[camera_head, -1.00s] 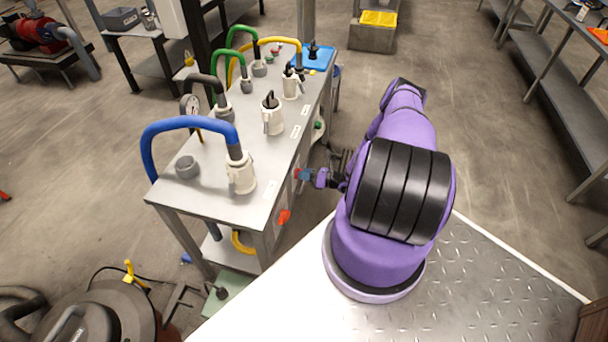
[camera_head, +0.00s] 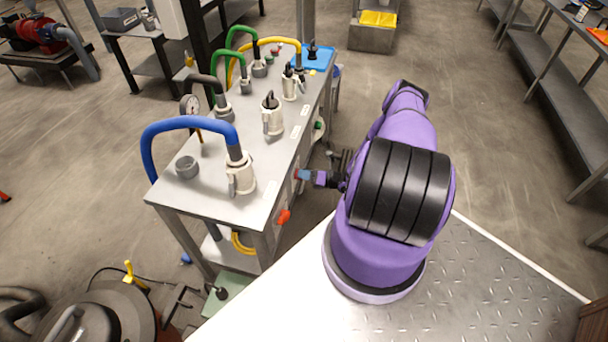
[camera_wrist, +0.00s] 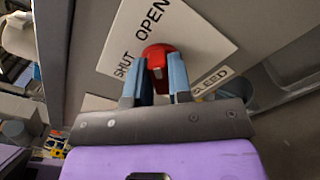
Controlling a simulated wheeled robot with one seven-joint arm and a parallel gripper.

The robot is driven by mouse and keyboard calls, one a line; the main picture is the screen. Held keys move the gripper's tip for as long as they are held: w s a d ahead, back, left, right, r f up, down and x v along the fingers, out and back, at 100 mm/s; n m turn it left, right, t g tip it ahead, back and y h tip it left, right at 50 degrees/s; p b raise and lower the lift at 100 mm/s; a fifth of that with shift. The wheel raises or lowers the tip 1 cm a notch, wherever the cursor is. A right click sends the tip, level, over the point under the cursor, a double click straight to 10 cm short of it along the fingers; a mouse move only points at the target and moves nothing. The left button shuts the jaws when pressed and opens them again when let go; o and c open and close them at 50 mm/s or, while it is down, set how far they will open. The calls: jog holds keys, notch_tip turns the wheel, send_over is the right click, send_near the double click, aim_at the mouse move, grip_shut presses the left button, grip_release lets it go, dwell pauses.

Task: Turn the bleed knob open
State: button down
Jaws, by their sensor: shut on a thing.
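The bleed knob (camera_wrist: 156,56) is red with a pale mark and sits on a white plate (camera_wrist: 196,36) lettered SHUT and OPEN in the wrist view. A label below it ends in "LEED". My gripper (camera_wrist: 161,75) is shut on the knob, with one blue finger on each side. In the head view my gripper (camera_head: 303,174) reaches from the right to the side panel of the steel table. The knob is largely hidden there by the fingers. The knob's exact pointing direction is hard to tell.
An orange-red handle (camera_head: 284,217) sits on the table's side, nearer than my gripper. The floor right of the table is open.

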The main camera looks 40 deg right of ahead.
jog(key=c, duration=1)
grip_release()
jog(key=shift+c, duration=0.2)
jog(key=v, duration=1)
jog(key=shift+s+d, duration=0.25)
jog(key=shift+s, duration=0.05)
